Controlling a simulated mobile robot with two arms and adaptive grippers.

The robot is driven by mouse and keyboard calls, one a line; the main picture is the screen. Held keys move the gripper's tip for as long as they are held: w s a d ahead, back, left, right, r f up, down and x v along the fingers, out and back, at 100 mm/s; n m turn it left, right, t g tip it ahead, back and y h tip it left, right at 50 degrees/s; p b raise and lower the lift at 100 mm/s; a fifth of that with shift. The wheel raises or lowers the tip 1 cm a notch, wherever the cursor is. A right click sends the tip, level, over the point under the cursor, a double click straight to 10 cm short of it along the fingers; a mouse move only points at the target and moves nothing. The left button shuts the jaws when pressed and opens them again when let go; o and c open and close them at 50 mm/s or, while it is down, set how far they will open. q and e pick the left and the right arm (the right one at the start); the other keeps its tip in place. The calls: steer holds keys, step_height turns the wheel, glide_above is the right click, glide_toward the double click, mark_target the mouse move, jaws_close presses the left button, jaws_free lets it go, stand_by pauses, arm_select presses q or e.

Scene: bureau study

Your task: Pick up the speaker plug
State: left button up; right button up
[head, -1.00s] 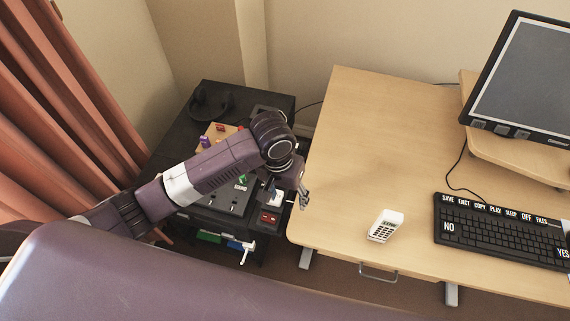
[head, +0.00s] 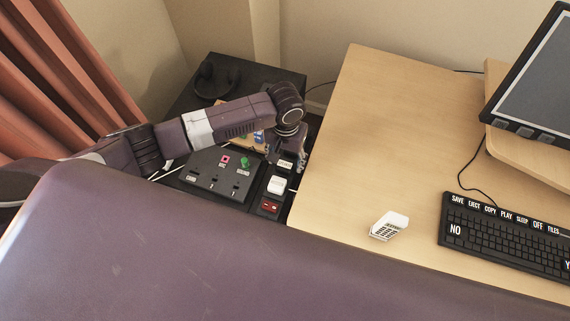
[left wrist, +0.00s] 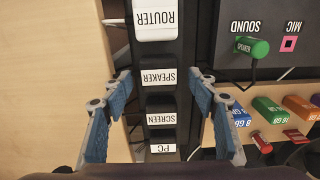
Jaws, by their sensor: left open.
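The speaker plug (left wrist: 158,77) is black with a white SPEAKER label. It sits in a dark power strip, between the white router plug (left wrist: 154,20) and the black screen plug (left wrist: 161,118) in the left wrist view. The PC plug (left wrist: 163,148) is past the screen plug. My left gripper (left wrist: 162,80) is open and empty, with one blue-padded finger on each side of the strip, its tips level with the speaker plug in the picture. I cannot tell its height above the plug. In the head view my left gripper (head: 301,160) hangs over the strip by the desk edge. My right gripper is not in view.
A black panel (head: 215,175) with a green sound plug (left wrist: 252,48) lies on the other side. Several coloured USB sticks (left wrist: 271,110) are close to one finger.

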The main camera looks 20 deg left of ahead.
arm_select(q)
steer(key=c, duration=1.2)
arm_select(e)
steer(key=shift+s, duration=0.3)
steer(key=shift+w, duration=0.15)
